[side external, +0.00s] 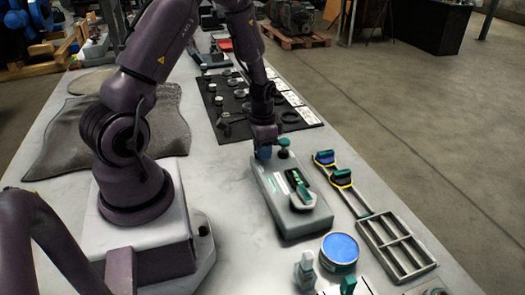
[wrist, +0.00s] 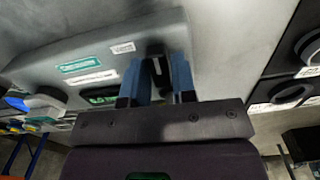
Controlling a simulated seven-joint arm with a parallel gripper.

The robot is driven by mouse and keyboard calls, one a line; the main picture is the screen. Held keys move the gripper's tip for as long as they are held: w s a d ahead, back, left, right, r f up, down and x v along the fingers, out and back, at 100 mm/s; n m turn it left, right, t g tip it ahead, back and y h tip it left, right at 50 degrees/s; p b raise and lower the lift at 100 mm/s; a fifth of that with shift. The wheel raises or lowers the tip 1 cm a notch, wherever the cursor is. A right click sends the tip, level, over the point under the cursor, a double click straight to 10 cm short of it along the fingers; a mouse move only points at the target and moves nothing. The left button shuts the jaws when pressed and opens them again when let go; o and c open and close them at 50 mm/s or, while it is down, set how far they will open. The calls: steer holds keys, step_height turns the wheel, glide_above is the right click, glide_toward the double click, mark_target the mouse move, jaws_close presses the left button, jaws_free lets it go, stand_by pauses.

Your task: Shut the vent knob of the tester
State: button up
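The tester is a grey box with a green display and labels, lying on the bench in the side view (side external: 268,200); its labelled face fills the upper wrist view (wrist: 85,48). My gripper (side external: 264,153) is low over the tester's far end. In the wrist view its two blue fingers (wrist: 157,75) stand on either side of a small dark knob (wrist: 155,50), which looks like the vent knob. Whether the fingers touch it is unclear, and its lower part is hidden. A teal-topped knob (side external: 284,143) stands just right of the fingers in the side view.
A black mat (side external: 232,130) with rings and small parts lies beyond the tester. A blue-topped round tin (side external: 340,248) stands in front. A grey cloth (side external: 65,135) lies left.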

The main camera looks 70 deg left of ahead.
steer(key=shift+o, duration=1.4)
steer(key=shift+r, duration=2.7)
steer(key=shift+r, duration=0.1)
step_height(320, 180, up, 4)
steer(key=shift+f, duration=0.1)
